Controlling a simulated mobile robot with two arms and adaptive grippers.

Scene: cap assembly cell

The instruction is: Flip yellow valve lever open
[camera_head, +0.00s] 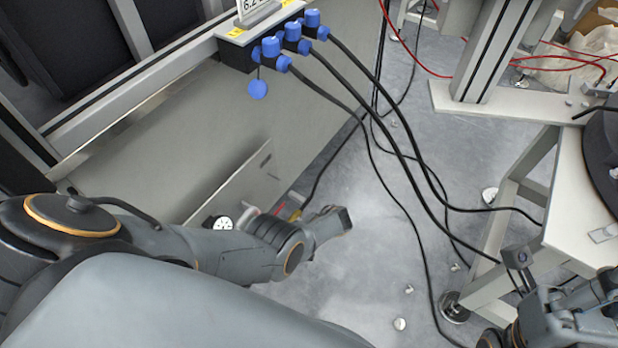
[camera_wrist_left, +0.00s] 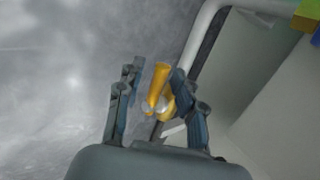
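The yellow valve lever (camera_wrist_left: 160,84) shows in the left wrist view, standing up from a small metal valve body (camera_wrist_left: 165,105) beside a pipe. My left gripper (camera_wrist_left: 156,75) is open, with its two fingers on either side of the lever. The right-hand finger is very close to the lever; I cannot tell whether it touches. In the head view my left arm reaches down by the cabinet side, and its fingers cannot be made out. My right gripper's arm (camera_head: 565,312) shows at the lower right; its fingers are not clear.
A white round gauge (camera_head: 222,223) sits by the cabinet panel (camera_head: 235,190), close to my left arm. Blue plugs (camera_head: 292,35) with black cables (camera_head: 395,150) hang across the floor. A light pipe (camera_wrist_left: 205,32) runs beside the valve. A table (camera_head: 570,190) stands at the right.

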